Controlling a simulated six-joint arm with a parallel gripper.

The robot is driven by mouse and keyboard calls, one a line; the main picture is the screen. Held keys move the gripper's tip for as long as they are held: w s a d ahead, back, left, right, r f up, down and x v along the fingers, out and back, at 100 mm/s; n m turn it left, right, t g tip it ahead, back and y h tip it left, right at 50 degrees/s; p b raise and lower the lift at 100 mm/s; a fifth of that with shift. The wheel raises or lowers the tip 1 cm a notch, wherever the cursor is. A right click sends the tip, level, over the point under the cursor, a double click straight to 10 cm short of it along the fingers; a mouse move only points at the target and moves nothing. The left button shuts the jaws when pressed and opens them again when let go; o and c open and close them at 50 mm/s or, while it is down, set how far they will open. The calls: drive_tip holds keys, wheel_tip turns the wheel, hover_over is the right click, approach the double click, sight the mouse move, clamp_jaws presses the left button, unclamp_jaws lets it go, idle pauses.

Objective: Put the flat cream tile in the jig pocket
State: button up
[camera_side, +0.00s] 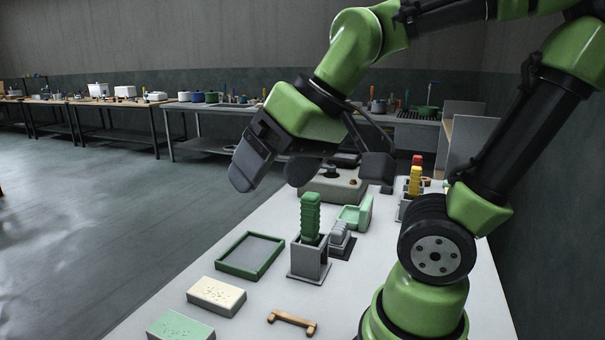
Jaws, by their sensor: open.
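The flat cream tile (216,293) is a thick rectangular slab with a raised pattern on top. It lies flat on the pale table in the lower left of the side view. Just behind it is a green-rimmed rectangular frame (229,270) with an empty grey floor, which looks like the jig pocket. My gripper (275,180) is open, with dark fingers, high above the table and behind the frame. It is well apart from the tile, and nothing shows between its fingers.
A mint tile (180,328) lies in front of the cream one, and a tan bridge-shaped piece (292,321) to its right. A grey holder (309,264) with an upright green ribbed piece (310,217) stands right of the frame. A grey-beige box (333,188) stands farther back.

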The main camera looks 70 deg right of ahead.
drive_tip(key=shift+o, duration=0.4)
drive_tip(key=shift+t+y, duration=0.3)
drive_tip(key=shift+t, duration=0.2)
drive_tip(key=s, duration=0.2)
drive_tip(key=s+a, duration=0.1)
drive_tip(key=s, duration=0.1)
drive_tip(key=shift+r, duration=0.1)
drive_tip(key=shift+w, duration=0.1)
